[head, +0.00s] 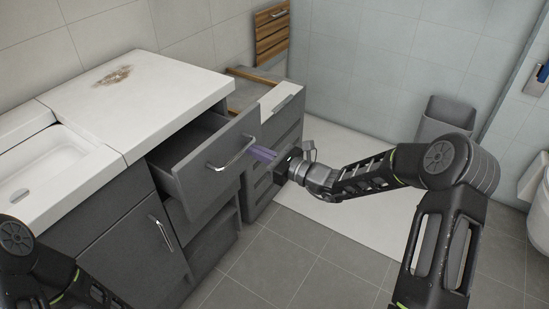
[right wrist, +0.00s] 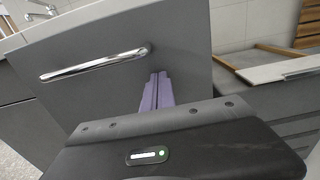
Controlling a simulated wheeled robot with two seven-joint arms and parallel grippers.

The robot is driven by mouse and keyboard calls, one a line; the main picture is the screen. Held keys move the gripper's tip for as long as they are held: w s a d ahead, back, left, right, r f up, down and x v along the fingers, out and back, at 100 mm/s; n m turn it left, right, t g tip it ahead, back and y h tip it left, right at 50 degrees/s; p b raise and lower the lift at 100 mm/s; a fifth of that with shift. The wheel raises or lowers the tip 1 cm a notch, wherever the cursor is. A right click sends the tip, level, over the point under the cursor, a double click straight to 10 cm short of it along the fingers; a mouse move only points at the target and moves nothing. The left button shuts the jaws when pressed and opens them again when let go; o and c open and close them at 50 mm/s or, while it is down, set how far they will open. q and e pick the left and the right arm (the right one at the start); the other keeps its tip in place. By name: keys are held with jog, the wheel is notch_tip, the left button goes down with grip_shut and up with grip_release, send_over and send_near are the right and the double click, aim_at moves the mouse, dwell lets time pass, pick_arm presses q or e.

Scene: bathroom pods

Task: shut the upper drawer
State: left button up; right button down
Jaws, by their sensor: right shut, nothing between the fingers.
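The upper drawer (head: 208,165) of the grey vanity is pulled well out under the white countertop, and its dark inside shows in the head view. Its front with a chrome handle (head: 232,152) also fills much of the right wrist view (right wrist: 185,75). My right gripper (head: 252,153) is shut and empty, its purple fingers at the right part of the drawer front, beside the handle. The fingers (right wrist: 156,90) look at or very near the front; I cannot tell if they touch. My left arm shows at the lower left, but its gripper is out of view.
A white sink (head: 45,165) and countertop (head: 130,95) with a brown stain are above the cabinet. A lower drawer (head: 213,240) sits below. A second grey unit (head: 275,150) stands just behind at the right. A grey bin (head: 445,118) stands by the back wall. Tiled floor is clear in front.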

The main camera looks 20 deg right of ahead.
jog(key=b+x, duration=0.2)
jog(key=x, duration=0.8)
jog(key=shift+f, duration=0.1)
jog(key=shift+w+a, duration=0.3)
pick_arm(q)
notch_tip(320, 180, down, 2)
jog(key=shift+s+d+f, duration=0.1)
jog(key=shift+f, duration=0.1)
pick_arm(e)
jog(key=shift+r, duration=0.3)
jog(key=shift+r, duration=0.15)
